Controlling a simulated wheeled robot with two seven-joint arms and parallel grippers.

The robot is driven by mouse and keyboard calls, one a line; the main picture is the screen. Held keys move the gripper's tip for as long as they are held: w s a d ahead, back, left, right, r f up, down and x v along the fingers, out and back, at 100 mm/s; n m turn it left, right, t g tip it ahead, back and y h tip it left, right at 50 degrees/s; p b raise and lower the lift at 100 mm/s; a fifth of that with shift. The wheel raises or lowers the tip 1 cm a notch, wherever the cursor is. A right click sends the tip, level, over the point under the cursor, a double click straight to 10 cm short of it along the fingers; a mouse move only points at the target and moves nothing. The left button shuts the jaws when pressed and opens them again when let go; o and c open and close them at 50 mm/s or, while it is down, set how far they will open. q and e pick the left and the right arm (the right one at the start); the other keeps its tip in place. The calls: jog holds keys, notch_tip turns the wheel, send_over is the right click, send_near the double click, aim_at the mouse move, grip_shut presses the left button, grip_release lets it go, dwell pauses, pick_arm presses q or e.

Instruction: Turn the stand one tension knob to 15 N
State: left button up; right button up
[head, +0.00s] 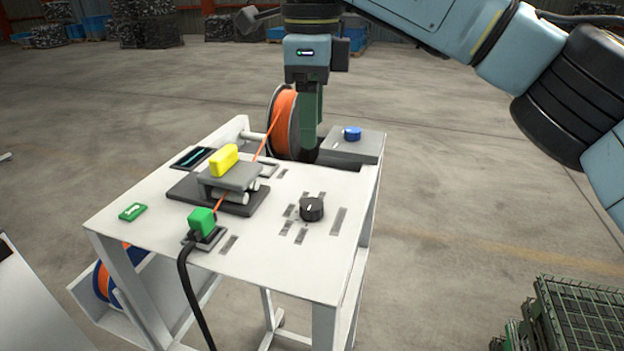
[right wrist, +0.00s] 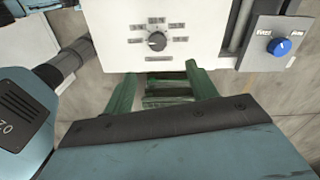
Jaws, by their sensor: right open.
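A black knob (head: 312,208) with a white mark stands on the white stand top (head: 275,265), with several small label plates around it. In the right wrist view the same black knob (right wrist: 157,41) is ahead of my fingers; its labels are too small to read. My right gripper (head: 309,150) points down behind the stand's far edge, beside the orange spool, apart from the black knob. In the right wrist view my right gripper (right wrist: 160,78) is open with nothing visibly held. My left gripper is not in view.
A blue knob (head: 352,134) sits on a grey box (head: 340,152) at the stand's far right. An orange spool (head: 284,115) feeds filament to a roller block with a yellow piece (head: 224,160). A green plug (head: 202,221) has a black cable. A green crate (head: 580,315) stands lower right.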

aim_at(312, 203)
jog(key=f, duration=0.6)
jog(key=shift+s, duration=0.35)
notch_tip(312, 203, down, 6)
jog(key=shift+w+f+p, duration=0.1)
jog(key=shift+f+p, duration=0.15)
jog(key=shift+p, duration=0.45)
jog(key=shift+f, duration=0.3)
jog(key=shift+c, duration=0.6)
jog(key=c, duration=0.9)
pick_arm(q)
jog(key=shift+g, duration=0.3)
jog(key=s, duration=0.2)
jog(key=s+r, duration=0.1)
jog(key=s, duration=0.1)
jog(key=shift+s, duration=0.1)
pick_arm(e)
jog(key=shift+o, duration=0.2)
